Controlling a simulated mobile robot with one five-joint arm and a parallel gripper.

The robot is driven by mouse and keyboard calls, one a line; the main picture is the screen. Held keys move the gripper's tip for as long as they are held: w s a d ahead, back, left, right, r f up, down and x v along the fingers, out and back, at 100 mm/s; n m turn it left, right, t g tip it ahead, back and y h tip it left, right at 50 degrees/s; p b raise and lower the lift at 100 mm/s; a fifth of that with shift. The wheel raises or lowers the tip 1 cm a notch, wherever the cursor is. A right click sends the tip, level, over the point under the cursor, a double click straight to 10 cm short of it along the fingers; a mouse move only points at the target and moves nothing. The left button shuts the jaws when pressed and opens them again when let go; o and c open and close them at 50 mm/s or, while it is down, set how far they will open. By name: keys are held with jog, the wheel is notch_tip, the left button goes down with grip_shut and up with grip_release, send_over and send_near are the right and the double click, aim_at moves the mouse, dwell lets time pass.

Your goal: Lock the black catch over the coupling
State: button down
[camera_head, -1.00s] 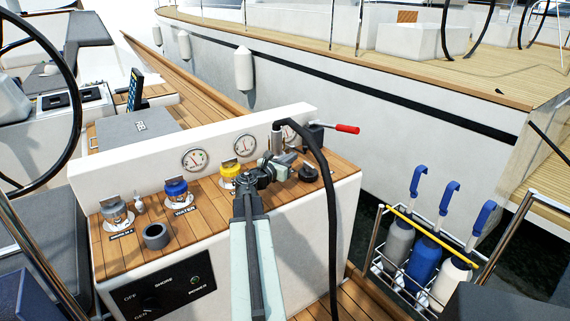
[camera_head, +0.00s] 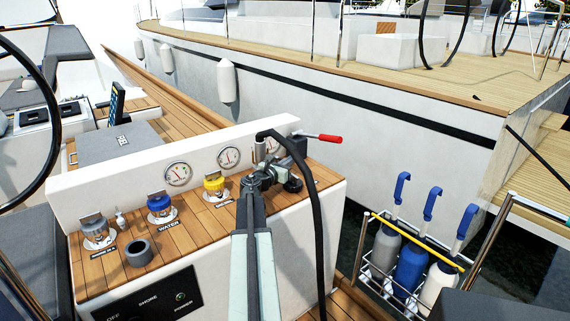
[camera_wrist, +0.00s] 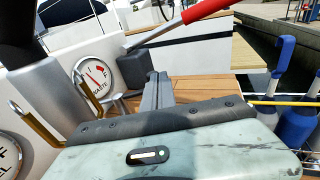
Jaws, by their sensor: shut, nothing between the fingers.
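My gripper (camera_head: 285,166) is shut and empty at the right end of the console top, close beside the hose coupling. Its dark fingers (camera_wrist: 158,90) stand together at the middle of the wrist view. The coupling looks like a grey upright cylinder (camera_wrist: 42,85) at the left there, with the black hose (camera_head: 312,195) running from its top. Brass-coloured bars (camera_wrist: 38,126) stand beside it. A black block (camera_wrist: 135,67) with a metal rod and red handle (camera_wrist: 207,10) lies beyond the fingers. I cannot tell which dark part is the catch, or its position; my gripper hides part of the area.
The console top (camera_head: 128,265) carries a yellow cap (camera_head: 214,186), a blue cap (camera_head: 160,206) and a grey cap (camera_head: 97,232). A black knob (camera_head: 293,184) sits close by my gripper. The hose hangs down the console front. A bottle rack (camera_head: 405,270) stands at the right.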

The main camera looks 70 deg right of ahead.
jog(key=shift+s+d, duration=0.3)
jog(key=shift+d, duration=0.25)
jog(key=shift+a, duration=0.1)
